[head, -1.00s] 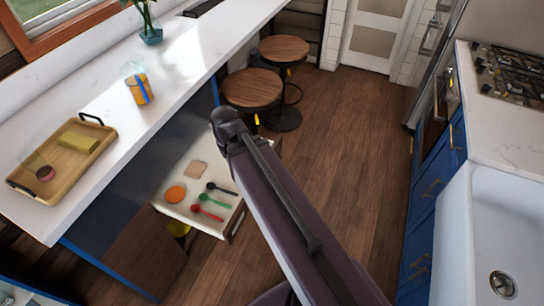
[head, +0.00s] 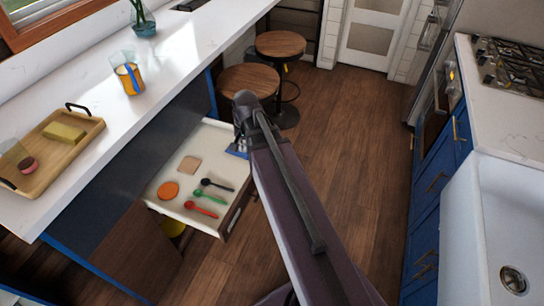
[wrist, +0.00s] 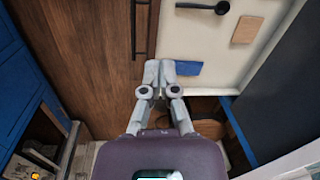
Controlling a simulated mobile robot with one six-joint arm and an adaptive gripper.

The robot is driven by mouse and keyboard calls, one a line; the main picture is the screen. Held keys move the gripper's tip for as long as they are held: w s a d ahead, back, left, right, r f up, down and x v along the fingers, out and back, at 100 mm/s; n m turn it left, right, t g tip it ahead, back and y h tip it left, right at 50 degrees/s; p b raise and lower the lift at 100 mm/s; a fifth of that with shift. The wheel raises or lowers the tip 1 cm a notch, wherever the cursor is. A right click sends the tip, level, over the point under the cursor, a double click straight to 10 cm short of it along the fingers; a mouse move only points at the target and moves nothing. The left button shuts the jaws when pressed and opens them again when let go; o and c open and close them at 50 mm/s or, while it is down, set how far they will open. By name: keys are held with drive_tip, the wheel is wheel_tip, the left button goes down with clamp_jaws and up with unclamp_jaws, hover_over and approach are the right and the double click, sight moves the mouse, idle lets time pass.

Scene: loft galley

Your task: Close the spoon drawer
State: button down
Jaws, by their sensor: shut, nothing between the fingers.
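The spoon drawer (head: 168,190) stands pulled out below the white counter in the head view. It holds a black spoon (head: 218,185), a green spoon (head: 212,197) and a red spoon (head: 201,209). An orange disc (head: 168,190), a beige square (head: 190,165) and a blue piece (head: 238,149) lie there too. Its dark handle (head: 235,221) faces right; the handle also shows in the wrist view (wrist: 141,28). My gripper (wrist: 159,66) is shut and empty, at the drawer's front edge beside the blue piece. Contact is unclear.
Two round stools (head: 249,84) (head: 282,45) stand beyond the drawer. The white counter (head: 190,60) holds a wooden tray (head: 85,150) and a glass (head: 130,78). Blue cabinets (head: 425,220) and a sink (head: 505,220) line the right. The wooden floor between is clear.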

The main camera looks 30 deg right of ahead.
drive_tip(key=w+d+f+m+t+y+b, duration=0.1)
drive_tip(key=w+d+f+m+b, duration=0.3)
drive_tip(key=d+f+m+b, duration=0.3)
drive_tip(key=w+d+f+m+t+b, duration=0.1)
drive_tip(key=w+d+f+m+b, duration=0.2)
drive_tip(key=d+f+m+b, duration=0.5)
drive_tip(key=d+m, duration=0.5)
drive_tip(key=d, duration=0.4)
drive_tip(key=shift+w+d+f+t+y, duration=0.25)
drive_tip(key=shift+w+t+y, duration=0.15)
drive_tip(key=shift+f, duration=0.15)
drive_tip(key=w+a+f+b, duration=0.4)
drive_tip(key=w+f+b, duration=0.2)
drive_tip(key=f+b, duration=0.3)
drive_tip(key=shift+a, duration=0.4)
